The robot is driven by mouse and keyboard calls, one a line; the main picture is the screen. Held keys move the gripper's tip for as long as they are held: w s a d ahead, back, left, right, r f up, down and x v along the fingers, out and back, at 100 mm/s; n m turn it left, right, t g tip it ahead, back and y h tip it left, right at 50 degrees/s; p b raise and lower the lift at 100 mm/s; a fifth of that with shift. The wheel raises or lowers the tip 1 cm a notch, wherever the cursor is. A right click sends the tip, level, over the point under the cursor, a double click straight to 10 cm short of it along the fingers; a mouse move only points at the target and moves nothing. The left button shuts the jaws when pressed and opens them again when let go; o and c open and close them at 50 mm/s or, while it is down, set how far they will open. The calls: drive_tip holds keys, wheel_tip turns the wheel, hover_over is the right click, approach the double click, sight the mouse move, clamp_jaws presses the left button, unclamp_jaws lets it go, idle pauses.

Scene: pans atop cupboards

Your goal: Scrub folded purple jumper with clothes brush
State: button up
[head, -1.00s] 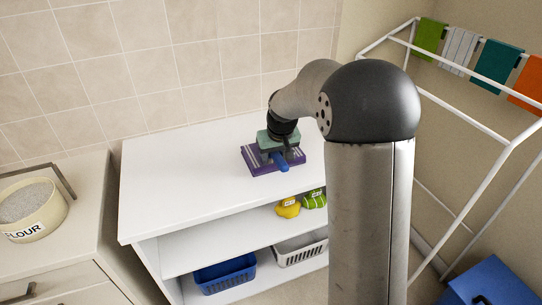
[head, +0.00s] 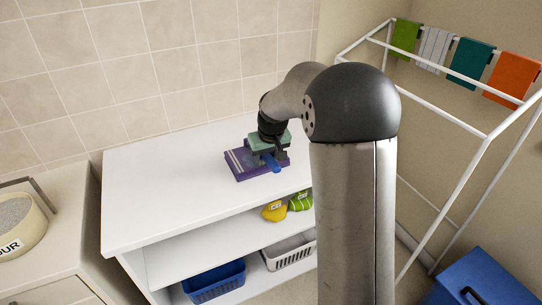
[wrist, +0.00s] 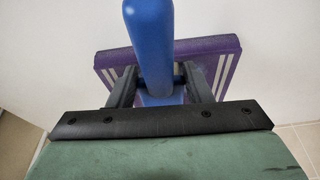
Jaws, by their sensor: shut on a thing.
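The folded purple jumper (head: 236,166) with pale stripes lies flat on the white cupboard top. It also shows in the wrist view (wrist: 219,58), behind the brush. My gripper (head: 268,157) is over the jumper's right part, shut on the blue clothes brush (head: 273,164). In the wrist view the blue handle (wrist: 149,45) runs up between the two dark fingers of my gripper (wrist: 160,92). The brush's underside is hidden, so I cannot tell whether it touches the cloth.
The white cupboard top (head: 160,190) is clear left of the jumper. Yellow and green items (head: 275,211) and two baskets (head: 214,280) sit below. A drying rack (head: 468,160) with cloths stands right, above a blue box (head: 485,280). A flour bowl (head: 18,225) is far left.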

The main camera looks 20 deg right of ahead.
sight(253, 168)
drive_tip(key=shift+s+a, duration=0.2)
drive_tip(key=shift+a, duration=0.95)
drive_tip(key=shift+s+a+b, duration=0.1)
drive_tip(key=shift+a+b, duration=0.2)
drive_tip(key=shift+a, duration=0.45)
drive_tip(key=shift+w+d+r, duration=0.1)
drive_tip(key=shift+w+d, duration=0.05)
drive_tip(key=shift+d, duration=0.85)
drive_tip(key=shift+w+d+f, duration=0.1)
drive_tip(key=shift+w+d, duration=0.1)
drive_tip(key=shift+d, duration=0.85)
drive_tip(key=shift+w+d+r, duration=0.1)
drive_tip(key=shift+w+d, duration=0.05)
drive_tip(key=shift+d, duration=0.85)
drive_tip(key=shift+s+a, duration=0.2)
drive_tip(key=shift+a, duration=0.85)
drive_tip(key=shift+s+a, duration=0.15)
drive_tip(key=shift+a, duration=0.85)
drive_tip(key=shift+s+a, duration=0.2)
drive_tip(key=shift+a, duration=0.9)
drive_tip(key=shift+w+d, duration=0.2)
drive_tip(key=shift+d, duration=0.95)
drive_tip(key=shift+w+d, duration=0.2)
drive_tip(key=shift+d, duration=0.9)
drive_tip(key=shift+w+d, duration=0.1)
drive_tip(key=shift+d, duration=0.75)
drive_tip(key=shift+f, duration=0.2)
